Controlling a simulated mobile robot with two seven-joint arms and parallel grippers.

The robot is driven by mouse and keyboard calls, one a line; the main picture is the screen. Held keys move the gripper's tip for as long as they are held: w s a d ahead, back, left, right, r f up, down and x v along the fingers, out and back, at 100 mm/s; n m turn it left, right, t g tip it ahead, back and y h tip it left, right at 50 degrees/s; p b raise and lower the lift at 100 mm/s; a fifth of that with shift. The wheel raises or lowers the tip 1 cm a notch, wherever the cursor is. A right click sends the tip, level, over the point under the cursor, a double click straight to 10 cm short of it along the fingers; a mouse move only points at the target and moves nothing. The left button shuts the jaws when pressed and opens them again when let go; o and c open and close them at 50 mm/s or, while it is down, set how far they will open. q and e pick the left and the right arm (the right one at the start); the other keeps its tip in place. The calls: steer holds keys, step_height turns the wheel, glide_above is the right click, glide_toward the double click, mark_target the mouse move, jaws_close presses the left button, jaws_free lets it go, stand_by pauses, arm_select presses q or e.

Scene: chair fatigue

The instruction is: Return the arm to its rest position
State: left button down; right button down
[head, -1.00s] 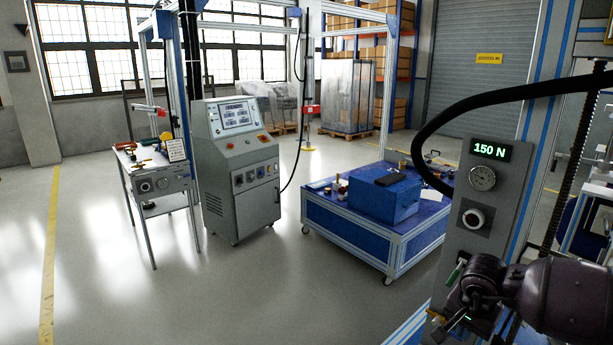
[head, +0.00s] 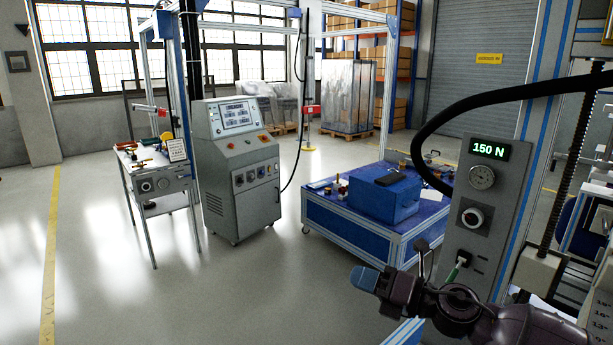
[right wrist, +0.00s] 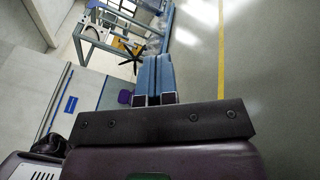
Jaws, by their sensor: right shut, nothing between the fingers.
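My right gripper (head: 362,278) shows at the lower right of the head view. Its blue fingers point left, over bare floor in the picture, and its dark arm comes in from the lower right. In the right wrist view the two blue fingers (right wrist: 155,72) lie together with nothing between them. My left gripper is in neither view.
A blue cart (head: 342,233) carries a blue box (head: 383,198). A grey console (head: 238,165) and a tool table (head: 153,195) stand left. The front floor is clear.

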steer(key=s+d+f+m+t+h, duration=0.3)
steer(key=d+f+m+h, duration=0.4)
steer(key=m, duration=0.7)
steer(key=s+d+f+m+t+h, duration=0.35)
steer(key=f+m, duration=0.45)
steer(key=m, duration=0.6)
steer(key=s+d+f+m+g+h, duration=0.2)
steer(key=s+d+f+m, duration=0.1)
steer(key=s+f, duration=0.5)
steer(key=s+d+f+m+g+h, duration=0.2)
steer(key=s+f+m, duration=0.3)
steer(key=s, duration=0.9)
step_height(320, 180, down, 4)
steer(key=shift+d+r+m+h, duration=0.15)
steer(key=shift+d+m+h, duration=0.15)
steer(key=shift+d+h, duration=0.55)
steer(key=shift+w+g, duration=0.1)
steer(key=shift+g, duration=0.15)
stand_by(0.9)
